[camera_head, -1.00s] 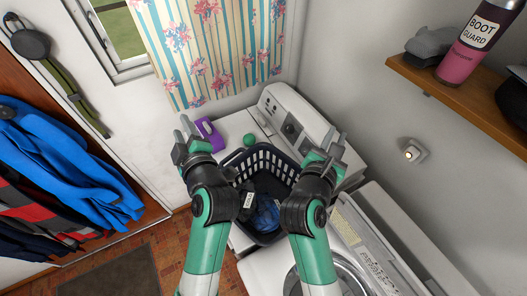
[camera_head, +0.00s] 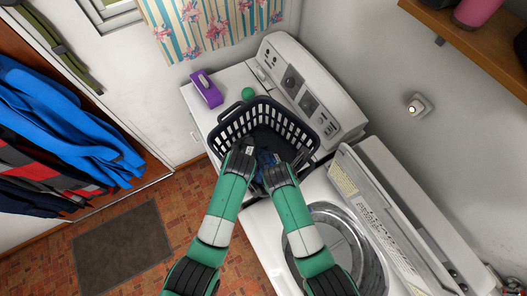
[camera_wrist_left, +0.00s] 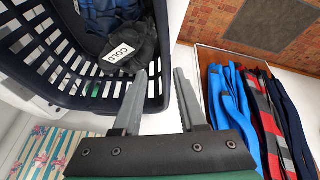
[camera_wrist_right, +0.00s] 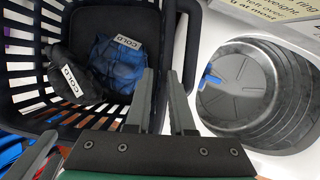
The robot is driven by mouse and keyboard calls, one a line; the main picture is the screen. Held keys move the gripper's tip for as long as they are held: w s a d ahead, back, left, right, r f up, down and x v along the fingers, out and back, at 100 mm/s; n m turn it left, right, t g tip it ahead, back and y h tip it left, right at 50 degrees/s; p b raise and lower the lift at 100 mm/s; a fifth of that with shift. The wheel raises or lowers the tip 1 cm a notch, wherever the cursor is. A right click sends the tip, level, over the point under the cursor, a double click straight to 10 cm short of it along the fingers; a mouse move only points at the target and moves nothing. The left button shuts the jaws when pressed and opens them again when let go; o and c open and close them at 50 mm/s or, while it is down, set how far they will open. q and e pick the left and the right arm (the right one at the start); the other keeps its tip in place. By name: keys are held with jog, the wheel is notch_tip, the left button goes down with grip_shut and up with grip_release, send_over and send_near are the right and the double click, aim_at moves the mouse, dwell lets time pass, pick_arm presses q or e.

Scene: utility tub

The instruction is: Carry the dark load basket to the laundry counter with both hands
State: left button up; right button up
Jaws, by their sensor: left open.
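The dark load basket (camera_head: 293,113) stands on a white machine (camera_head: 200,112) and holds dark and blue clothes with "COLD" tags. It also shows in the left wrist view (camera_wrist_left: 45,75) and the right wrist view (camera_wrist_right: 40,20). My left gripper (camera_head: 243,151) is low at the basket's near side; in its wrist view its fingers (camera_wrist_left: 160,75) are apart beside the basket wall. My right gripper (camera_head: 272,170) is close by, to the right. In its wrist view its fingers (camera_wrist_right: 160,75) straddle the basket's rim near a handle loop (camera_wrist_right: 195,45); whether they grip it is unclear. I cannot make out a laundry counter.
An open top-loading washer (camera_head: 335,240) with a raised lid (camera_head: 385,215) stands to the right. A purple container (camera_head: 206,88) and a green ball (camera_head: 248,93) lie behind the basket. Coats (camera_head: 60,130) hang at the left. The floor around the mat (camera_head: 122,248) is clear.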

pick_arm(q)
jog(key=x, duration=0.6)
pick_arm(e)
jog(key=x, duration=0.6)
pick_arm(q)
jog(key=shift+w+a+f, duration=0.15)
jog(key=shift+w+f, duration=0.25)
jog(key=shift+f, duration=0.2)
pick_arm(e)
jog(key=shift+w+d+f, duration=0.15)
jog(key=shift+w+f, duration=0.25)
jog(key=shift+f, duration=0.2)
pick_arm(q)
jog(key=shift+w+a+f, duration=0.1)
jog(key=shift+a+f, duration=0.05)
jog(key=shift+f, duration=0.45)
pick_arm(e)
jog(key=shift+w+d+f, duration=0.1)
jog(key=shift+d+f, duration=0.05)
jog(key=shift+f, duration=0.4)
pick_arm(q)
jog(key=c, duration=0.5)
pick_arm(e)
grip_shut()
pick_arm(q)
grip_shut()
jog(key=shift+r, duration=0.15)
pick_arm(e)
jog(key=shift+r, duration=0.1)
